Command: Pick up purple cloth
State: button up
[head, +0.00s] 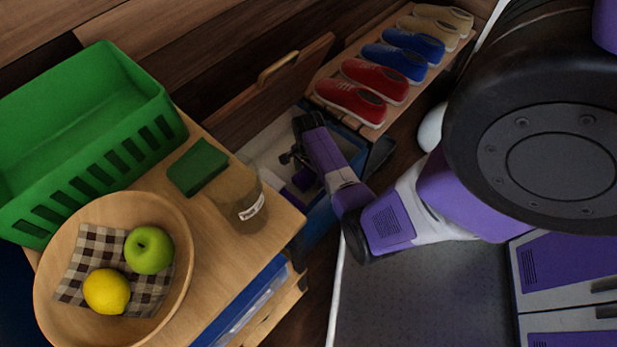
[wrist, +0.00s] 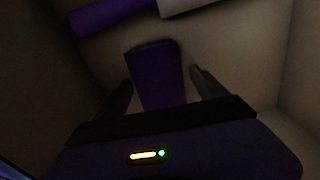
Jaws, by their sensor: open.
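In the wrist view a dark purple folded piece, which looks like the purple cloth (wrist: 155,72), lies on the pale floor of a compartment. My gripper (wrist: 164,88) is open, with one finger on each side of the cloth. I cannot tell whether the fingers touch it. The cloth's near end is hidden by my gripper's body. In the head view my gripper (head: 291,159) is down in an open drawer (head: 262,150), and a purple patch (head: 303,179) shows beside it; I cannot tell if that is the cloth.
Another long purple piece (wrist: 112,13) lies beyond the cloth. Drawer walls surround my gripper. The wooden drawer front (head: 272,92) stands to the left. A counter (head: 215,275) holds a green basket (head: 85,125), a fruit bowl (head: 180,290), a jar (head: 238,203) and a green block (head: 198,166). Shoes sit on a rack (head: 335,70).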

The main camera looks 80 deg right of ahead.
aim_at(309, 174)
jog(key=c, duration=1.4)
jog(key=shift+r, duration=0.1)
jog(key=shift+c, duration=0.2)
notch_tip(309, 174, up, 10)
jog(key=p, duration=0.4)
